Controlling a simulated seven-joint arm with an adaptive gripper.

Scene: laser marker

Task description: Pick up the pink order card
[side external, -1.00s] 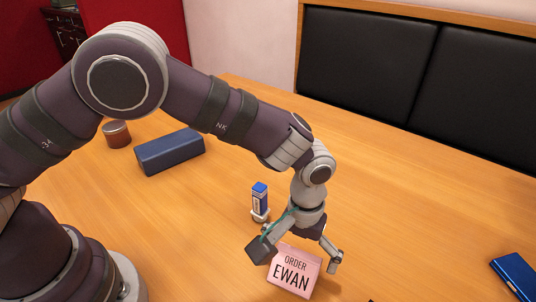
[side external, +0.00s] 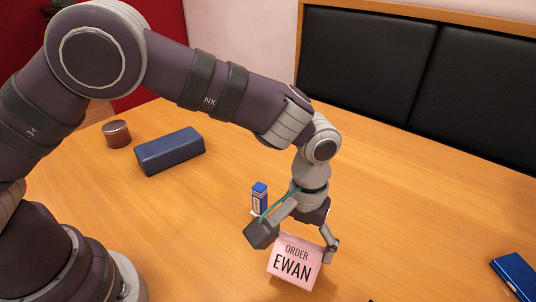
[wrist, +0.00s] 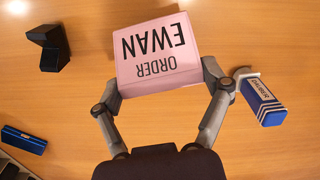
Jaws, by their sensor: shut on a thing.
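The pink order card (side external: 295,262) reads "ORDER EWAN" in black and looks like a folded, tent-shaped card. In the wrist view the card (wrist: 157,65) is upside down at the top centre. My gripper (side external: 301,252) is shut on the card, with one finger at each side edge, as the wrist view shows (wrist: 162,84). In the side view the right finger shows at the card's right edge; the left one is largely hidden behind a dark box on my wrist. The card seems slightly above the table.
A blue-and-white block (side external: 260,197) stands close behind my gripper; it is at right in the wrist view (wrist: 262,99). A navy case (side external: 170,151) and a reddish-brown round tin (side external: 116,134) lie farther left. A blue flat object (side external: 516,275) lies far right. A black object (wrist: 49,47) is upper left in the wrist view.

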